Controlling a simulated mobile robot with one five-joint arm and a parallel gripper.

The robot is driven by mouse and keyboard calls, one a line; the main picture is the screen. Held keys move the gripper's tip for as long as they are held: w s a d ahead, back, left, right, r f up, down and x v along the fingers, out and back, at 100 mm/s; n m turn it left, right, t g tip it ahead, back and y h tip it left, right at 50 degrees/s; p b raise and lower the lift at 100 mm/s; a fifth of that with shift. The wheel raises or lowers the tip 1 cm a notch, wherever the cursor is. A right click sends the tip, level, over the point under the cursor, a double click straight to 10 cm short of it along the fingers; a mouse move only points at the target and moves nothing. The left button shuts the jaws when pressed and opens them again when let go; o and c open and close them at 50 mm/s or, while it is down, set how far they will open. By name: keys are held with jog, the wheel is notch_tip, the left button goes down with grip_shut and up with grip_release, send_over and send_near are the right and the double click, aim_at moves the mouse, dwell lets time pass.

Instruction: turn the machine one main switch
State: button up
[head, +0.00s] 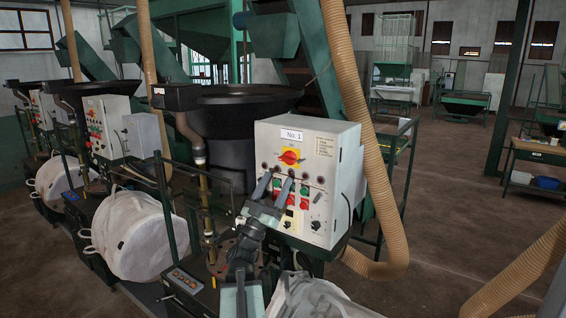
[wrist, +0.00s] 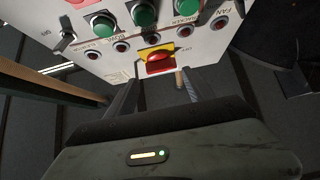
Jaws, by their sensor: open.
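The machine one main switch (head: 290,157) is a red rotary handle on a yellow plate, high on the front of the grey control box (head: 325,150) labelled No. 1. Its handle looks roughly horizontal. In the wrist view the switch (wrist: 160,62) shows at the centre, with the panel appearing upside down. My gripper (head: 275,178) is open, its two fingers pointing up at the panel just below the switch. In the wrist view my gripper's fingers (wrist: 158,88) lie to either side below the red handle, and nothing is between them. The gap to the panel is hard to judge.
Green buttons (wrist: 145,15), red buttons (head: 304,204) and small knobs sit close to the switch on the same panel. A tan hose (head: 385,200) hangs right of the box. A black bowl (head: 235,100) stands behind it.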

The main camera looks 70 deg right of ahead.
aim_at(285, 162)
jog(key=p+x, duration=0.4)
jog(key=x, duration=0.3)
jog(key=shift+w+r, duration=0.1)
jog(key=shift+a, duration=0.1)
jog(key=c, duration=1.1)
